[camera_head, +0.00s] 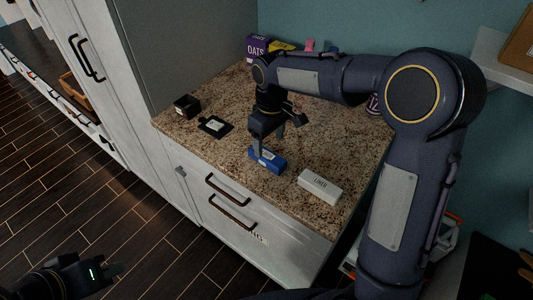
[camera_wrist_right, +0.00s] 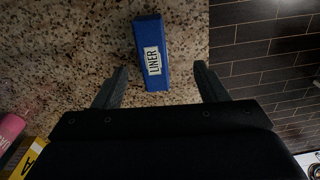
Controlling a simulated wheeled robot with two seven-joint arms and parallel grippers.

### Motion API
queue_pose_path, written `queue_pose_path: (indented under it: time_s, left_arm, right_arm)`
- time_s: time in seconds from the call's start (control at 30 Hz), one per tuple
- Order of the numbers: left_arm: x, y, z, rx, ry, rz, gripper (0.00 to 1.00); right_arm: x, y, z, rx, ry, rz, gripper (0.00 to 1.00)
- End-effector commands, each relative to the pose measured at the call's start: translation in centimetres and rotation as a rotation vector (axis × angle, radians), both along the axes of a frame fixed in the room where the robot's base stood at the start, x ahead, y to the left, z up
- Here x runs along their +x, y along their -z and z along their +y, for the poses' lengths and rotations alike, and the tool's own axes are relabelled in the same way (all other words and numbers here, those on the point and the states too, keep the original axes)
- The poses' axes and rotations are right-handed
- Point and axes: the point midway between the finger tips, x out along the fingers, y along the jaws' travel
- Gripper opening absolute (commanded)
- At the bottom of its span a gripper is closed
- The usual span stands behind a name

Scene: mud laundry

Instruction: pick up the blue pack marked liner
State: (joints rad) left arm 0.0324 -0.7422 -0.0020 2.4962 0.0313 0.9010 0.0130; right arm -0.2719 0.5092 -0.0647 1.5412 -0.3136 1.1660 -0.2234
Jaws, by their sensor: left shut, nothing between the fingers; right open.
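The blue pack (camera_head: 266,160) lies on the speckled counter near its front edge. In the right wrist view the blue pack (camera_wrist_right: 151,30) shows a white label reading LINER. My right gripper (camera_head: 268,144) is over the pack in the head view, pointing down. In the right wrist view my right gripper (camera_wrist_right: 160,75) is open, with one finger on each side of the pack's near end and gaps on both sides. My left gripper (camera_head: 112,270) is shut and empty, low at the left over the floor, away from the counter.
A white labelled box (camera_head: 320,186) lies right of the blue pack on the counter (camera_head: 222,152). A black tray (camera_head: 215,126) and a dark open box (camera_head: 187,106) are to the left. A purple OATS box (camera_head: 257,46) stands at the back. A tall cabinet bounds the left.

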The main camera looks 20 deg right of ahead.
Motion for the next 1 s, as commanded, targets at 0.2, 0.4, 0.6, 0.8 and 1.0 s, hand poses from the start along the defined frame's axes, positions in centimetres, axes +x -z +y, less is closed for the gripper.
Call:
queue_pose_path:
  time_s: [0.2, 0.4, 0.6, 0.8, 1.0]
  left_arm:
    - [0.0, -0.5, 0.0, 0.000, 0.000, 0.000, 0.00]
    - [0.0, -0.9, 0.0, 0.000, 0.000, 0.000, 0.00]
    - [0.0, -1.9, 0.0, 0.000, 0.000, 0.000, 0.00]
    - [0.0, -2.1, 0.0, 0.000, 0.000, 0.000, 0.00]
    - [0.0, -2.0, 0.0, 0.000, 0.000, 0.000, 0.00]
  right_arm:
    - [1.1, 1.7, 0.9, -0.029, -0.037, 0.017, 0.66]
    - [1.2, 3.9, 0.7, -0.029, -0.035, 0.018, 0.66]
    - [1.4, 6.9, 0.3, -0.029, -0.035, 0.020, 0.66]
    - [1.5, 8.5, 0.4, -0.027, -0.034, 0.015, 0.66]
    - [1.5, 8.6, 0.4, -0.027, -0.034, 0.014, 0.66]
